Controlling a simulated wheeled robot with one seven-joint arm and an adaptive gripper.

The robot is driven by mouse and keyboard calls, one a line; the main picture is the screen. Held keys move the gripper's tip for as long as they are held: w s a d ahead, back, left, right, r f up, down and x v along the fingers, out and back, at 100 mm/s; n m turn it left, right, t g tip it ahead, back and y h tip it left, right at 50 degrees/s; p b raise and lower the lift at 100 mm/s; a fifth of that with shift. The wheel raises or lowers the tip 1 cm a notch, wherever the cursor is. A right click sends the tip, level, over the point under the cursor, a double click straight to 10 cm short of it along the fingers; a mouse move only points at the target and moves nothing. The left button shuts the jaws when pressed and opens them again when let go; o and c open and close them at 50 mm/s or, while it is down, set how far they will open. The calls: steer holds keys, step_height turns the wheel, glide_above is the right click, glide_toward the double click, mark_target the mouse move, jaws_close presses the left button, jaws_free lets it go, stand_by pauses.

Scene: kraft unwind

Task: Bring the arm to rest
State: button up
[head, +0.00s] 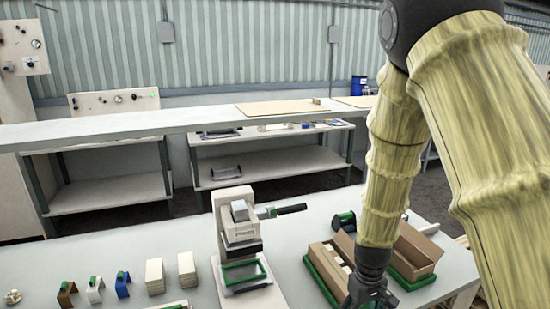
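My arm in its yellowish cover comes in from the upper right and hangs down over the near workbench (205,215). My gripper (371,298) is dark and points down at the lower edge of the head view. Its fingertips are small and partly cut off, so I cannot tell whether it is open or shut, or whether it holds anything. It shows in front of the space between two open cardboard boxes.
A left box (325,262) and right box (417,246) flank my arm. A beige press-like device (236,215) with a black handle (292,209) stands left. A long shelf (120,128) crosses behind.

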steer(key=s+d+f, duration=0.1)
steer(key=s+f, duration=0.4)
steer(key=f, duration=0.6)
steer(key=s+f+m+b, duration=0.1)
steer(key=s+f, duration=0.8)
steer(key=s, duration=0.3)
steer(key=s+f+m+b, duration=0.2)
steer(key=s+f, duration=0.8)
steer(key=s, duration=0.2)
steer(key=shift+s+a+f+m+b, duration=0.2)
steer(key=shift+s+a+m+b, duration=0.15)
steer(key=shift+a, duration=0.1)
